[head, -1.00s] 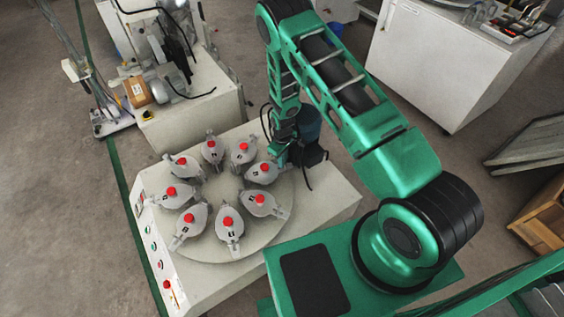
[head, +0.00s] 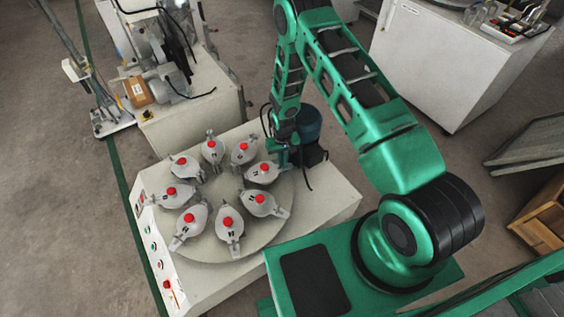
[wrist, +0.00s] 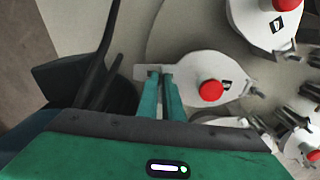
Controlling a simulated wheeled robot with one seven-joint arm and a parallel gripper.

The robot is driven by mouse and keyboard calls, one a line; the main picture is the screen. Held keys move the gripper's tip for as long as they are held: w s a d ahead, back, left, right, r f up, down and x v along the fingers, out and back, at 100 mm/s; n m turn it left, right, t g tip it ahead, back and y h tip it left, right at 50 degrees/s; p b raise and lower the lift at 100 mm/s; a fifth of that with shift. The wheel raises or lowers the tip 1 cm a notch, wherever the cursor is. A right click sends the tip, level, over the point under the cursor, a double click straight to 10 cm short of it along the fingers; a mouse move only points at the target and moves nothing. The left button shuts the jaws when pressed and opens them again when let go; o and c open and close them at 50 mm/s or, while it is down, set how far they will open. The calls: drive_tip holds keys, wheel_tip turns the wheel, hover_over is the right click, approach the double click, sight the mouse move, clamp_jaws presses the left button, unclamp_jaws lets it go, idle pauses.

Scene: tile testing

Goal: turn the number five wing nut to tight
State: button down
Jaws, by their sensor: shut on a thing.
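Several grey clamp fixtures, each with a red knob, stand in a ring on a round turntable (head: 215,252). My gripper (wrist: 160,78) is at the outer end of the right-hand fixture (head: 262,172). The same fixture (wrist: 192,76) is in the middle of the wrist view, with its red knob (wrist: 210,90) right of my fingers. My two thin green fingers are close together, shut on the small wing nut (wrist: 154,70) at the fixture's outer tab. The fingers mostly hide the nut, so its angle is unclear. The fixture's dark number label is too small to read.
A second fixture (wrist: 262,22) is close by at the upper right of the wrist view. The station's sloped control panel (head: 158,255) is at the left. A machine (head: 160,80) stands behind, and a white cabinet (head: 430,70) is at the back right. Open floor lies between.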

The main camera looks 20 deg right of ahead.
drive_tip(key=shift+w, duration=0.15)
drive_tip(key=c, duration=1.9)
unclamp_jaws()
wheel_tip(320, 180, up, 11)
drive_tip(key=shift+f, duration=0.15)
